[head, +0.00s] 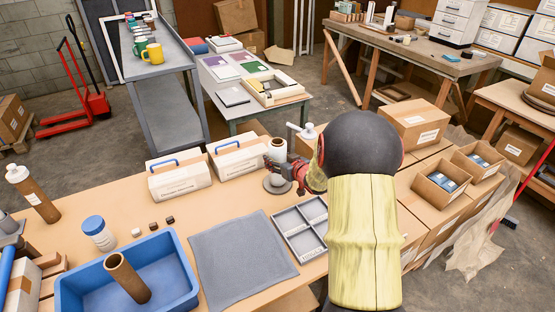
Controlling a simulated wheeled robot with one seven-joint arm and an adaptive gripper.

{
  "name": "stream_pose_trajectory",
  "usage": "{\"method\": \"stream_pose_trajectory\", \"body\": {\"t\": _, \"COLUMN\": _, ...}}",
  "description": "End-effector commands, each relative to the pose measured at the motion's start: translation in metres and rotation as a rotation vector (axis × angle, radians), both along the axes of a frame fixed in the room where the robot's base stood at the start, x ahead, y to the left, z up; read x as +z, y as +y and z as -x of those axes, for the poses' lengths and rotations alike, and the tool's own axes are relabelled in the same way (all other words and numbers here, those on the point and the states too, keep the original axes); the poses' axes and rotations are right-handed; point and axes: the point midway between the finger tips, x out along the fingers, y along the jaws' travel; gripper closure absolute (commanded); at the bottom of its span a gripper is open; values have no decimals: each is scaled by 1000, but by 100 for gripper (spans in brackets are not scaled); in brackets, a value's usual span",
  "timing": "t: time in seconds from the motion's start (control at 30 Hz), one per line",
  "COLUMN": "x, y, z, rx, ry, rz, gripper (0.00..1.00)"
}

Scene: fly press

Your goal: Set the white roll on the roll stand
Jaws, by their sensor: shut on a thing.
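The white roll (278,147) is upright at the far edge of the bench, right of the white cases. My gripper (272,164) reaches in from the right and is shut on its lower part. The roll stand (276,185), with a round grey base, is on the bench directly below the gripper and roll. The gripper's red and dark fingers hide the roll's lower end and the stand's upper part, so I cannot tell whether the roll rests on the stand.
Two white cases (180,180) with blue handles stand left of the stand. A grey divided tray (301,228), grey mat (240,258) and blue bin (75,287) holding a brown tube lie nearer. Cartons (415,122) crowd the right.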

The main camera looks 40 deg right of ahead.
Motion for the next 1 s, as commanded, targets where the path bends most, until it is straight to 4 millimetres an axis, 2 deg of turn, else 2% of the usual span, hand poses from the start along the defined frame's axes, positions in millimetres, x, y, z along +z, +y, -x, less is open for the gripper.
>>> {"method": "stream_pose_trajectory", "body": {"t": 0.03, "x": 1, "y": 0, "z": -1, "rx": 0, "ry": -4, "rz": 2, "gripper": 95}}
{"method": "stream_pose_trajectory", "body": {"t": 0.07, "x": 1, "y": -1, "z": -1, "rx": 0, "ry": -4, "rz": 2, "gripper": 48}}
{"method": "stream_pose_trajectory", "body": {"t": 0.1, "x": 1, "y": 0, "z": -1, "rx": 0, "ry": -4, "rz": 2, "gripper": 45}}
{"method": "stream_pose_trajectory", "body": {"t": 0.2, "x": 1, "y": 0, "z": -1, "rx": 0, "ry": -3, "rz": 2, "gripper": 42}}
{"method": "stream_pose_trajectory", "body": {"t": 0.53, "x": 0, "y": 1, "z": 3, "rx": 0, "ry": 2, "rz": -1, "gripper": 42}}
{"method": "stream_pose_trajectory", "body": {"t": 1.0, "x": 15, "y": 7, "z": 34, "rx": -1, "ry": 1, "rz": 0, "gripper": 42}}
